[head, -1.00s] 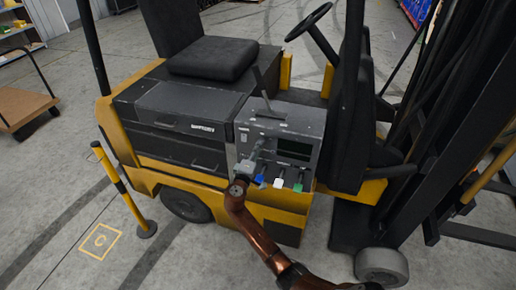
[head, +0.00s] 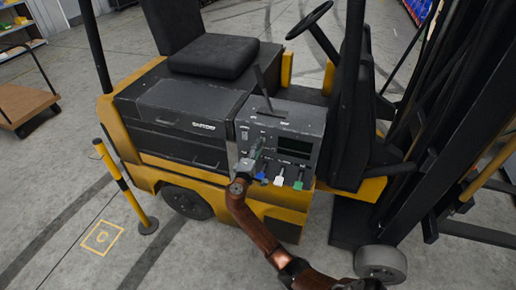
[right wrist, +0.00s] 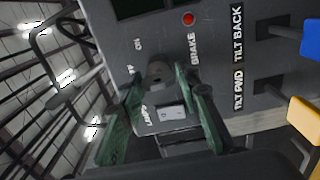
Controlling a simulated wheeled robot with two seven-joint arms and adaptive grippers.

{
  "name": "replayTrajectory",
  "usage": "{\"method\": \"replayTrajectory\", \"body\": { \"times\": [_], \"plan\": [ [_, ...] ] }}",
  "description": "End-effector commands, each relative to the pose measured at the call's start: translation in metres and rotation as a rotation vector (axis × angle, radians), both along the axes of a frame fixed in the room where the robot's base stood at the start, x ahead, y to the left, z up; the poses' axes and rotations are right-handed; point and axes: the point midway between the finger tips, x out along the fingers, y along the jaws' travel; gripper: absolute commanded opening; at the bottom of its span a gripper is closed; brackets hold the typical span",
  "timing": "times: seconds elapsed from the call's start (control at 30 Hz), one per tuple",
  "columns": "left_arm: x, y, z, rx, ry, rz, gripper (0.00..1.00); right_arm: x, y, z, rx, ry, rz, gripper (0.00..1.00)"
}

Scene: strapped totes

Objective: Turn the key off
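The key switch (right wrist: 157,72) is a grey round piece on the dark control panel of a yellow and black forklift (head: 225,115). In the right wrist view it lies between my right gripper's fingertips (right wrist: 156,79), with "ON" and partly covered "OFF" lettering close by. The two green-grey fingers are apart, one on each side of the key switch; I cannot make out firm contact. In the head view my right gripper (head: 256,150) is at the left part of the panel and hides the key. My left gripper is out of view.
A white lights switch (right wrist: 172,112) sits between the fingers, nearer the palm. A red lamp or button (right wrist: 188,19) is by the "BRAKE" label. Blue, white (head: 279,176) and green levers (head: 298,180) stick out to the right. A yellow-black post (head: 126,185) stands at left.

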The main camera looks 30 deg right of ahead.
Motion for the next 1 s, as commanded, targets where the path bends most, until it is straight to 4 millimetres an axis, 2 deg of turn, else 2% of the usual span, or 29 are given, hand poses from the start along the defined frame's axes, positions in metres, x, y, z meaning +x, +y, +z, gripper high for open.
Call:
{"method": "replayTrajectory", "body": {
  "times": [0.17,0.53,0.67,1.0],
  "plan": [
    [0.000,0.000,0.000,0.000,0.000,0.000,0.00,0.000,0.000,0.000,0.001,-0.001,-0.001,0.45],
    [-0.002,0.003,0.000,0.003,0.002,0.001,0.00,-0.004,0.004,0.000,0.002,-0.002,0.000,0.45],
    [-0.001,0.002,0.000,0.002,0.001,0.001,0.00,-0.015,0.019,-0.001,0.004,-0.003,0.002,0.45],
    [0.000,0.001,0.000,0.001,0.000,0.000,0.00,-0.060,0.070,-0.001,0.004,0.000,0.000,0.45]
  ]
}}
